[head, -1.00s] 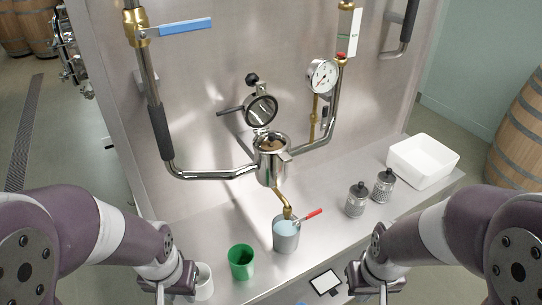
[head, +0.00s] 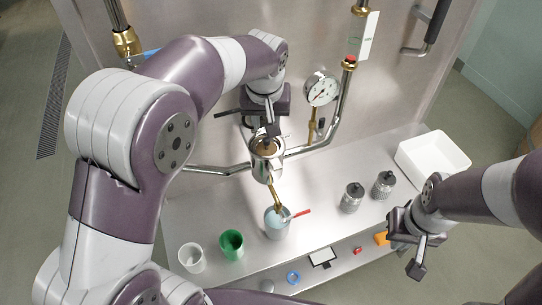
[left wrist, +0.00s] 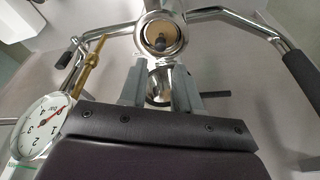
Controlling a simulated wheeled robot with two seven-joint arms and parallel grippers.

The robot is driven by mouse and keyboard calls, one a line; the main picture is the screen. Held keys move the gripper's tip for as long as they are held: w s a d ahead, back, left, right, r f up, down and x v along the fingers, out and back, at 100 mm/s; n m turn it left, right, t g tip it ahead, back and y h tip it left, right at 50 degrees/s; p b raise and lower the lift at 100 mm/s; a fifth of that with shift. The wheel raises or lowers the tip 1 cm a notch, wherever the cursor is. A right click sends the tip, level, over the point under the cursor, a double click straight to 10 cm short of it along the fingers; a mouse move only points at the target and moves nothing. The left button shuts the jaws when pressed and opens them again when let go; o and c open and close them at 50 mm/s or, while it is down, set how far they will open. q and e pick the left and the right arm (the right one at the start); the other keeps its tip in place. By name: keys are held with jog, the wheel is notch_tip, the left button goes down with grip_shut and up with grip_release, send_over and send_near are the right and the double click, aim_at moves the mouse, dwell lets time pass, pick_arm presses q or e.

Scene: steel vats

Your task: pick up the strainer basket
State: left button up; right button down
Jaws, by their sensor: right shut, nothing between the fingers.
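The steel strainer housing (head: 266,170) stands open on the pipe at the panel. Inside its mouth is a round brown-topped basket (head: 267,147) with a dark knob; it also shows in the left wrist view (left wrist: 153,36). My left gripper (head: 270,131) is just above and behind the mouth. Two grey metal cylinders with dark knobs, one nearer the middle (head: 352,198) and one further right (head: 384,185), stand on the bench. My right gripper (head: 419,260) is shut and empty at the front right.
A pressure gauge (head: 321,89) and pipes flank the housing. Below its spout stands a grey cup (head: 276,224) with bluish liquid. A green cup (head: 231,245), a white cup (head: 192,258) and a white bin (head: 405,160) stand on the bench.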

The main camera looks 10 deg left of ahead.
aim_at(266, 140)
pick_arm(q)
jog(key=p+x, duration=0.1)
jog(key=x, duration=0.3)
jog(key=shift+w+d+f, duration=0.1)
jog(key=shift+w+f, duration=0.05)
jog(key=shift+w, duration=0.1)
jog(key=x, duration=0.1)
jog(key=p+x, duration=0.2)
jog(key=x, duration=0.1)
jog(key=shift+s+f, duration=0.1)
jog(key=shift+s, duration=0.25)
jog(key=shift+a+f, duration=0.25)
jog(key=shift+f, duration=0.1)
jog(key=shift+w+f, duration=0.15)
jog(key=shift+d, duration=0.1)
grip_shut()
